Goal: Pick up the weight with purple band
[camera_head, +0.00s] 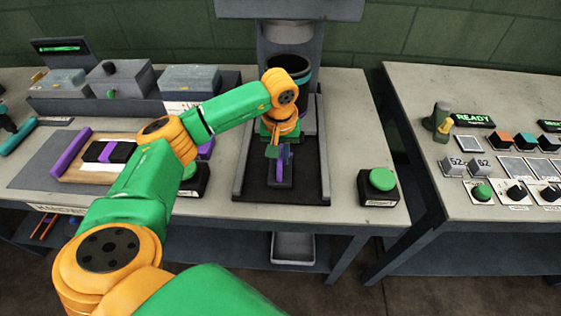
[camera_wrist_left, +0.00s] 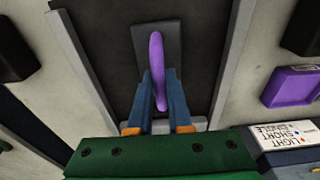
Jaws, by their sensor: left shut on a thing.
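The weight with the purple band (camera_head: 281,182) is a dark block with an upright purple piece on top. It is in the black-floored bay of the press at the middle of the table. In the left wrist view the purple band (camera_wrist_left: 156,52) runs up from between my fingers, with the dark block behind it. My left gripper (camera_head: 275,150) is over the weight and shut on the purple band; its two blue-grey fingers (camera_wrist_left: 158,90) show on either side. Whether the block touches the bay floor I cannot tell. My right gripper is not in view.
Low side rails (camera_head: 321,160) flank the bay. Green push buttons stand right (camera_head: 382,180) and left of it, the left one partly behind my arm. A wooden board (camera_head: 75,173) with purple and black parts lies left. A second table (camera_head: 425,165) with controls stands right.

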